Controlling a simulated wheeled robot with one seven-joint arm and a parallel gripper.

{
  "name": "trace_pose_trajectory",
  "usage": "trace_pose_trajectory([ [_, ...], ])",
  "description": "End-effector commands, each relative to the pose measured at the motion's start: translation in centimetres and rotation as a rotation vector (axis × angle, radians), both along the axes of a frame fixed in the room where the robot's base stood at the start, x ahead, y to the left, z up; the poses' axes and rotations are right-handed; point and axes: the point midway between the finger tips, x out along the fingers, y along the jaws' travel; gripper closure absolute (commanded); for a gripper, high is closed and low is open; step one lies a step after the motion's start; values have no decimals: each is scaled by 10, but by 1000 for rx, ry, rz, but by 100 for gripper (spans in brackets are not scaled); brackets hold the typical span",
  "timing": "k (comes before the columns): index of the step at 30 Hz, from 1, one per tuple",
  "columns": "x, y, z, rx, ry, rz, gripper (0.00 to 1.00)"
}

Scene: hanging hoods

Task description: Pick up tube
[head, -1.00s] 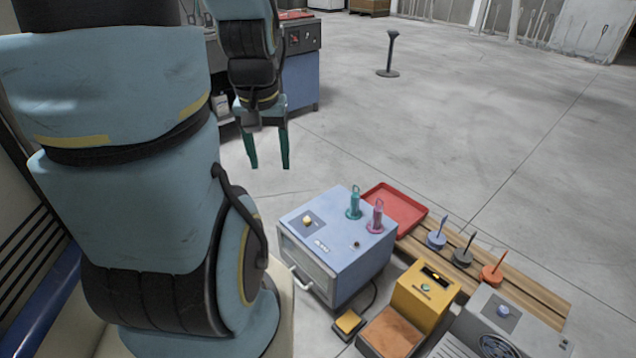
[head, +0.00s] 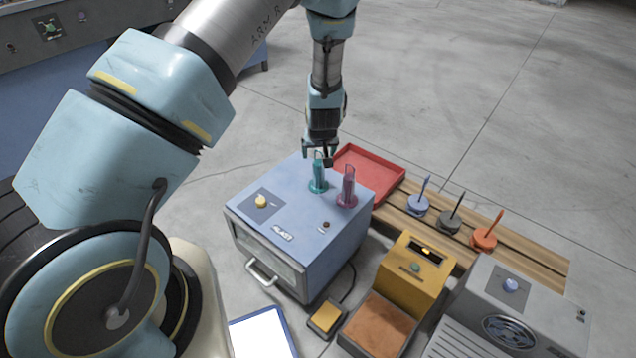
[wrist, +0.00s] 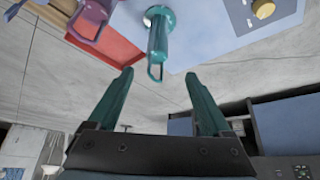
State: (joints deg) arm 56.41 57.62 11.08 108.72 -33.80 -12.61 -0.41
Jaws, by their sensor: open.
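A teal tube (head: 318,182) with a loop at its top stands upright on top of the blue box (head: 290,235). A purple tube (head: 347,190) of the same kind stands just right of it. My gripper (head: 318,156) is open and points down at the top of the teal tube. In the wrist view, the teal tube (wrist: 160,38) reaches toward my gripper (wrist: 160,74), its loop lying in line with the gap between the fingertips. The purple tube (wrist: 88,20) is off to the upper left there.
A red tray (head: 368,168) lies behind the box. Blue, grey and orange spindles stand on a wooden bench (head: 525,265) at right. A yellow device (head: 415,270) and a grey machine (head: 525,305) stand in front of it. The floor behind is open.

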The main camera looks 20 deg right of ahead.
Motion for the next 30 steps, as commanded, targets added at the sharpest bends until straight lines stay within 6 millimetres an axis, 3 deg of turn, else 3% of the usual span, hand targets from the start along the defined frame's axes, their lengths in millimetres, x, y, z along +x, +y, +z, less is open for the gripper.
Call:
trace_pose_trajectory([
  [9, 20, -9, -43, 1, -8, -2, 17],
  [17, 28, -13, -60, 1, -7, -3, 17],
  [24, 44, -18, -90, 3, -6, -3, 17],
  [30, 50, -20, -98, 1, -8, -2, 17],
])
